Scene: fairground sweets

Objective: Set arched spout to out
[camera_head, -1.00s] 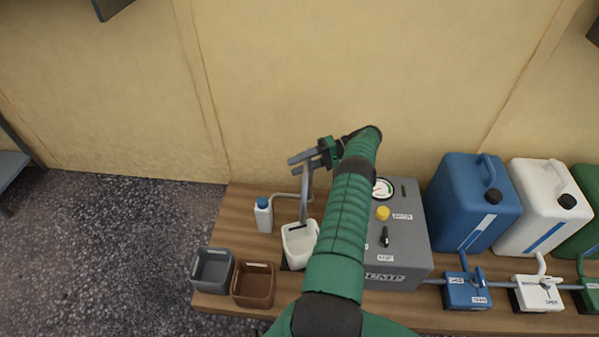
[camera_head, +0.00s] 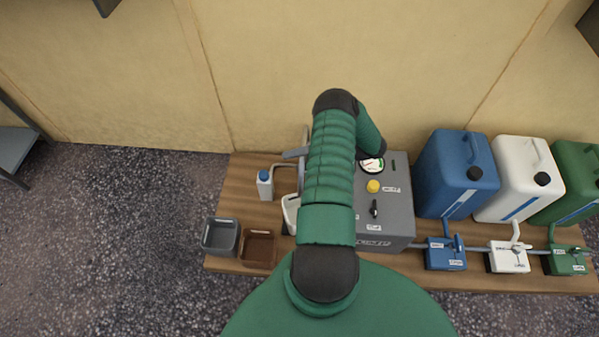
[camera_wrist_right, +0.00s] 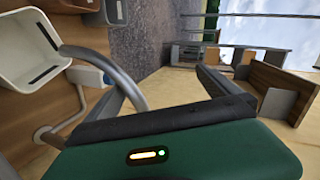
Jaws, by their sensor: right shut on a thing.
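The arched spout (camera_head: 301,174) is a grey bent tube rising at the left of the pump box (camera_head: 385,215). It also shows as a curved grey pipe in the wrist view (camera_wrist_right: 112,76). My right gripper (camera_head: 295,153) is at the upper part of the spout and shut on it; my green arm hides most of the gripper and part of the tube. A white open tub (camera_head: 290,205) stands below the spout, partly behind my arm, and shows at the left of the wrist view (camera_wrist_right: 14,62). My left gripper is not in view.
A white bottle with a blue cap (camera_head: 265,187) stands left of the spout. Grey (camera_head: 220,236) and brown (camera_head: 259,249) tubs sit at the bench's front left. Blue (camera_head: 447,175), white (camera_head: 517,180) and green (camera_head: 570,190) canisters with valve blocks stand right. The wall is close behind.

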